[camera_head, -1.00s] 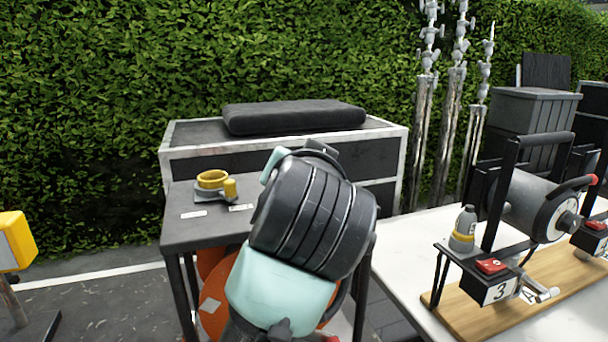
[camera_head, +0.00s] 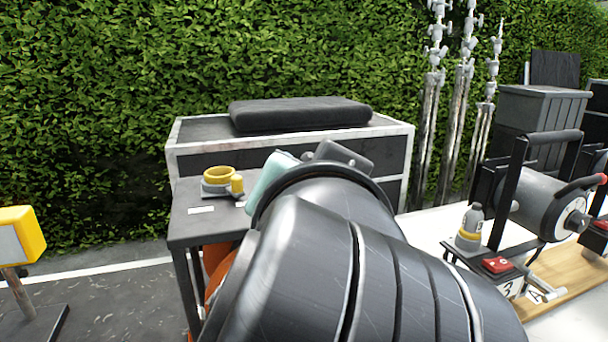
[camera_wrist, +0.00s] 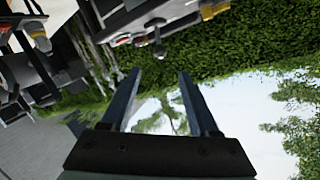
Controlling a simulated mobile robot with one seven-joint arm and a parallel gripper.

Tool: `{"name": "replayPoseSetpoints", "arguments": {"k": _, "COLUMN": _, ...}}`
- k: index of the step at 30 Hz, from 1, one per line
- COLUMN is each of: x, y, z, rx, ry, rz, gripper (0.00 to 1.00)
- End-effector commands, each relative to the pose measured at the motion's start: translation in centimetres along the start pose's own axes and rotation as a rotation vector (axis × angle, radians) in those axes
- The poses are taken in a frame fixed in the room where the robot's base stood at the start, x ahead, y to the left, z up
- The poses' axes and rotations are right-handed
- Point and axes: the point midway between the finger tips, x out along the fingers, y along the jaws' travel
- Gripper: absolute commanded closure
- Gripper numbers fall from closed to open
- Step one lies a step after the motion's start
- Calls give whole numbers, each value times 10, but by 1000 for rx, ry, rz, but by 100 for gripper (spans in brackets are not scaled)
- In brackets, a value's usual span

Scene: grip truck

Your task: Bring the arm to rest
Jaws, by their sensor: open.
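My gripper (camera_wrist: 155,95) shows in the wrist view with its two fingers apart and nothing between them. That view is turned over, with hedge and sky behind the fingers. In the head view my black and pale green arm fills the lower middle, and the gripper's fingers cannot be made out there. The arm hides part of a small dark table (camera_head: 190,228) behind it.
A yellow ring-shaped part (camera_head: 219,175) stands on the small table. A black case (camera_head: 300,113) lies on a white-edged chest (camera_head: 395,140) before the hedge. A yellow box (camera_head: 22,234) is at left.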

Motion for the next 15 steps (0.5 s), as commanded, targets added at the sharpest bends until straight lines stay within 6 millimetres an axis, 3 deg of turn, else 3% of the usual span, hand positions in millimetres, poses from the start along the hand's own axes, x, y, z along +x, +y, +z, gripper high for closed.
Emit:
{"name": "replayPoseSetpoints", "arguments": {"k": 4, "x": -2, "y": 2, "z": -14, "rx": -36, "ry": 74, "rz": 7, "gripper": 39}}
{"name": "replayPoseSetpoints", "arguments": {"k": 8, "x": -12, "y": 0, "z": -48, "rx": -138, "ry": 278, "rz": 2, "gripper": 39}}
{"name": "replayPoseSetpoints", "arguments": {"k": 12, "x": -39, "y": -16, "z": -84, "rx": -273, "ry": 549, "rz": -43, "gripper": 39}}
{"name": "replayPoseSetpoints", "arguments": {"k": 15, "x": -62, "y": -32, "z": -97, "rx": -348, "ry": 714, "rz": -97, "gripper": 39}}
